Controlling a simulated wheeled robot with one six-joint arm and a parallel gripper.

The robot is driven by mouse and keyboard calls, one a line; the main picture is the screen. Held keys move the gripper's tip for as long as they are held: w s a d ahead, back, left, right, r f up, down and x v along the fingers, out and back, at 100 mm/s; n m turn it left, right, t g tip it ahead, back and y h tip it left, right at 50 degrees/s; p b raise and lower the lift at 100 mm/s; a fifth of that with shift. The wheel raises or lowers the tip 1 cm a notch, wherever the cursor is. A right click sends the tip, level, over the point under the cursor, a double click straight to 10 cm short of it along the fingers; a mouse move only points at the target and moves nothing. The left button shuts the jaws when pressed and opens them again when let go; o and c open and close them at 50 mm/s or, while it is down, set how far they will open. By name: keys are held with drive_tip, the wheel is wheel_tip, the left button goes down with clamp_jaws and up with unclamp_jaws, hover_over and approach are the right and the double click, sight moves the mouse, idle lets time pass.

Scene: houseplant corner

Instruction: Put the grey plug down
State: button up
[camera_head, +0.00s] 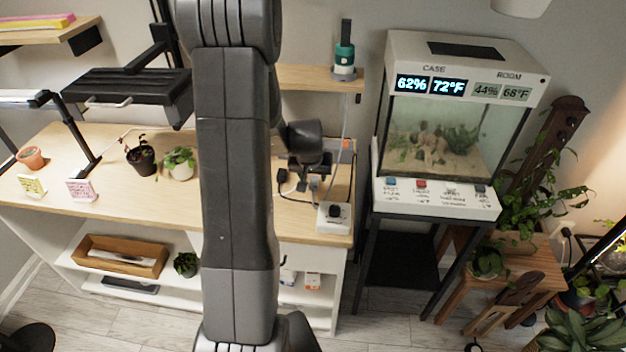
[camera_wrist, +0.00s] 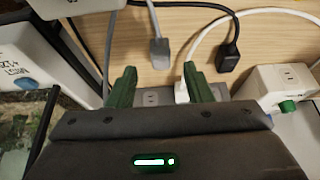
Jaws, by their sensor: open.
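The grey plug (camera_wrist: 158,50) lies on the wooden desktop in the wrist view, its grey cord running up and away. My gripper (camera_wrist: 159,68) has its two green fingers apart, with nothing held between them; the plug is just beyond the fingertips, between their lines. In the head view my gripper (camera_head: 305,165) is low over the right end of the desk (camera_head: 100,205). A grey power strip (camera_wrist: 150,98) shows between the fingers, partly hidden by the gripper body. A white plug (camera_wrist: 181,92) sits at the strip beside the right finger.
A black plug (camera_wrist: 228,58) lies right of the grey one. A white box with a green knob (camera_wrist: 275,88) stands at the right. The glass case (camera_head: 445,130) stands right of the desk; potted plants (camera_head: 180,162) stand left of my arm.

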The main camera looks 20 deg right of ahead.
sight(313, 184)
drive_tip(key=v, duration=0.7)
drive_tip(key=shift+f, duration=0.15)
drive_tip(key=x, duration=1.2)
drive_tip(key=shift+w+f, duration=0.1)
drive_tip(key=shift+f, duration=0.2)
drive_tip(key=shift+f+b, duration=0.1)
drive_tip(key=shift+b, duration=0.4)
drive_tip(key=shift+r+p, duration=0.3)
drive_tip(key=shift+p, duration=0.05)
